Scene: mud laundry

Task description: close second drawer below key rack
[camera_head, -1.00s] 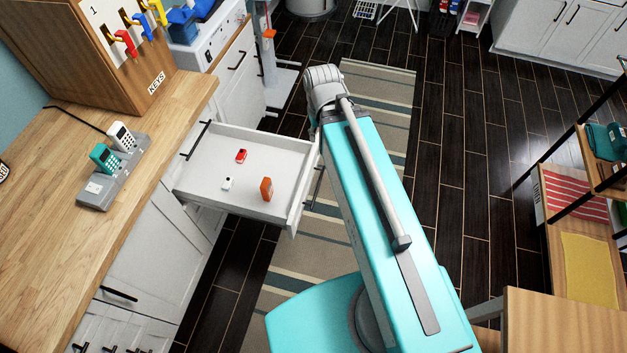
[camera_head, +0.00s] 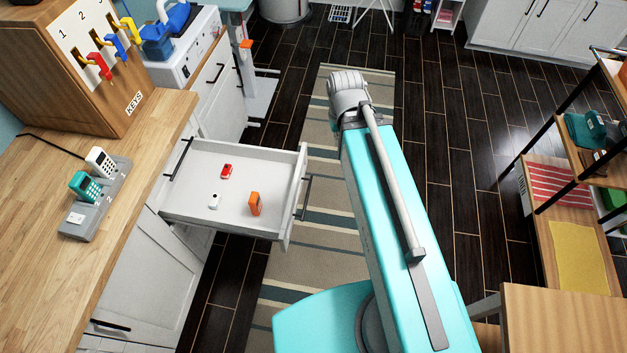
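The wooden key rack (camera_head: 75,60) marked KEYS stands on the wooden counter at the upper left, with red, blue and yellow hooks. Below the counter, a white drawer (camera_head: 292,205) is pulled well out, its dark handle (camera_head: 307,197) facing right. Inside lie a red item (camera_head: 227,171), a small white item (camera_head: 214,202) and an orange item (camera_head: 255,203). Another dark handle shows on the front above the open drawer. My turquoise arm reaches up the picture to the right of the drawer, with a gap between them. My gripper is not visible.
Two handheld phones in a grey dock (camera_head: 97,210) sit on the wooden counter (camera_head: 45,290). A striped rug (camera_head: 310,250) lies on dark floor beside the drawer. A shelf (camera_head: 570,200) stands at the right, with a wooden top (camera_head: 560,320) at the lower right.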

